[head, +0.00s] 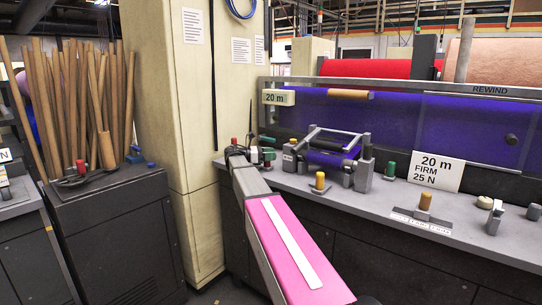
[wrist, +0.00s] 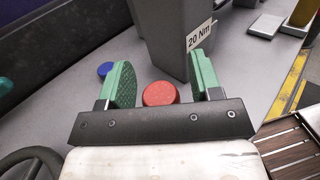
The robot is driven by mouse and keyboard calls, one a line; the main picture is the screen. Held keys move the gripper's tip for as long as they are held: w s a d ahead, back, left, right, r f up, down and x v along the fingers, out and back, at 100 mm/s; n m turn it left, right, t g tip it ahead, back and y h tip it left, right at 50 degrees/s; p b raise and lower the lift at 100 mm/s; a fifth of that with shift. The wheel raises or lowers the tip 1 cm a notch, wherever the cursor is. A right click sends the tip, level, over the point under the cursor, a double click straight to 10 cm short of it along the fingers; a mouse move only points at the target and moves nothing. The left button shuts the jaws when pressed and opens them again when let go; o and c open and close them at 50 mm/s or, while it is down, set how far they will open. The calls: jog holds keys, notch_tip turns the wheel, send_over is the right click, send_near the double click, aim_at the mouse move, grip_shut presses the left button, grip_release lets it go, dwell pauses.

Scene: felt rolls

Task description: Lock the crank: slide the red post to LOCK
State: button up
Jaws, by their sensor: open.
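In the wrist view, the red post (wrist: 161,93) shows as a round red cap seen from above, between the two green pads of my gripper (wrist: 161,72). The pads are apart, with a gap on each side of the cap. I cannot tell how deep the post sits between them. No LOCK marking is readable, and the crank cannot be made out clearly. In the head view, my arm reaches to the left end of the grey bench (head: 375,203); the fingers are too small to make out there.
A grey block with a "20 Nm" label (wrist: 199,36) stands just beyond the right pad. A blue cap (wrist: 105,69) lies beyond the left pad.

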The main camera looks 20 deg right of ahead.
jog(key=shift+d, duration=0.1)
grip_shut()
jog(key=shift+w+d, duration=0.75)
jog(key=shift+d, duration=0.3)
grip_release()
jog(key=shift+d, duration=0.1)
jog(key=a, duration=0.3)
jog(key=w+a, duration=0.1)
jog(key=a, duration=0.3)
jog(key=w+a, duration=0.1)
jog(key=a, duration=0.2)
jog(key=shift+w+a, duration=0.1)
jog(key=shift+a, duration=0.2)
